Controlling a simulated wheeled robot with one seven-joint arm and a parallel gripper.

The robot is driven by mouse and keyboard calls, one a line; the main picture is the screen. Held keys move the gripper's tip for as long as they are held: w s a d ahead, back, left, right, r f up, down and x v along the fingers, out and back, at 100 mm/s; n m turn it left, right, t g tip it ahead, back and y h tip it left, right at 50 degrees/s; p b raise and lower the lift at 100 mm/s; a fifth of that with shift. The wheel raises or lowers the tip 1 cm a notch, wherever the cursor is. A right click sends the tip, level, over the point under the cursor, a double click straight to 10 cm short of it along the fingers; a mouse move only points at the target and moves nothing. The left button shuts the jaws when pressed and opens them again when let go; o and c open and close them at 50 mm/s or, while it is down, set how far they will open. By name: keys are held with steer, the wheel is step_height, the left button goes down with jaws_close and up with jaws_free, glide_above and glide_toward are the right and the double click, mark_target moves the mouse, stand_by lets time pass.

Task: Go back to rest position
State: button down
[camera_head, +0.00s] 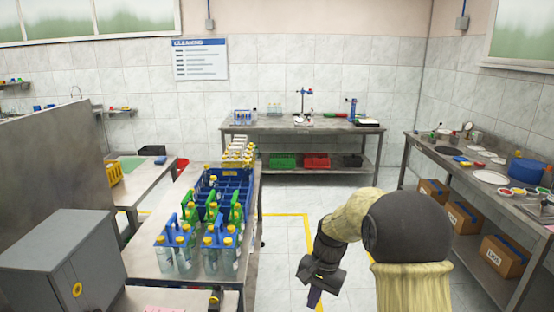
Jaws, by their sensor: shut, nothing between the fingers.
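My gripper (315,297) hangs pointing down at the lower middle of the head view, below my bent arm. Its fingers look small and dark purple, and they are shut with nothing held between them. It is over the floor, to the right of the metal table (254,208) with the bottles, and apart from it. My arm hides part of the floor behind it.
On that table stand a blue crate (224,184) and bottle carriers (186,243) with yellow-capped bottles. A grey cabinet (62,262) is at lower left. A back bench (300,128) and a right bench (470,174) hold lab items. The middle floor (285,240) is clear.

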steer(key=s+d+r+n+t+h+p, duration=0.1)
steer(key=s+d+r+n, duration=0.1)
steer(key=s, duration=0.7)
steer(key=s+d+r+n+t+h+p, duration=0.1)
steer(key=s+d+r+n+t+p, duration=0.1)
steer(key=s, duration=0.7)
steer(key=shift+d+r+n+t+p, duration=0.3)
steer(key=shift+d+r+n, duration=0.5)
steer(key=shift+d, duration=0.2)
steer(key=c, duration=1.4)
jaws_free()
steer(key=shift+c, duration=0.2)
steer(key=shift+w, duration=0.1)
steer(key=shift+w, duration=0.1)
